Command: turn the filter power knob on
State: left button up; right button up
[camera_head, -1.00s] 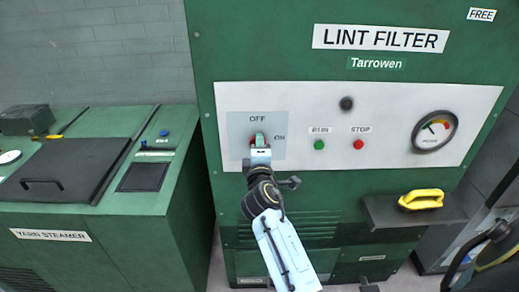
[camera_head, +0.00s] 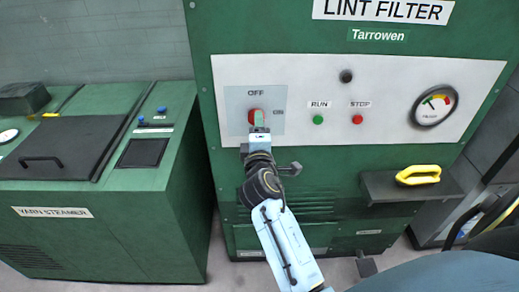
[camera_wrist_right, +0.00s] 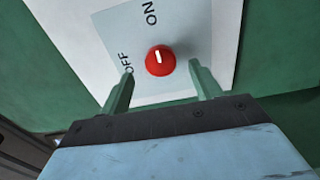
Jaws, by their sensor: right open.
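The filter power knob (camera_head: 253,116) is red and round, on a pale square plate of the lint filter's white panel. OFF is printed above it and ON to its right. In the right wrist view the knob (camera_wrist_right: 160,60) bears a short white mark, which appears to run toward the ON label. My right gripper (camera_head: 259,120) is in front of the knob and partly covers it. In the right wrist view my right gripper (camera_wrist_right: 160,86) is open, its green fingers apart on either side of the knob, with nothing visible between them. Contact is not visible. My left gripper is not in view.
A green RUN button (camera_head: 318,119), a red STOP button (camera_head: 357,119), a black knob (camera_head: 346,76) and a gauge (camera_head: 434,104) share the panel. A yellow handle (camera_head: 418,175) sits on a dark shelf below. The yarn steamer (camera_head: 90,190) stands to the left.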

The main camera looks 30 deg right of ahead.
jog(key=b+v, duration=0.1)
jog(key=v, duration=0.8)
jog(key=shift+s, duration=0.2)
jog(key=shift+a, duration=0.15)
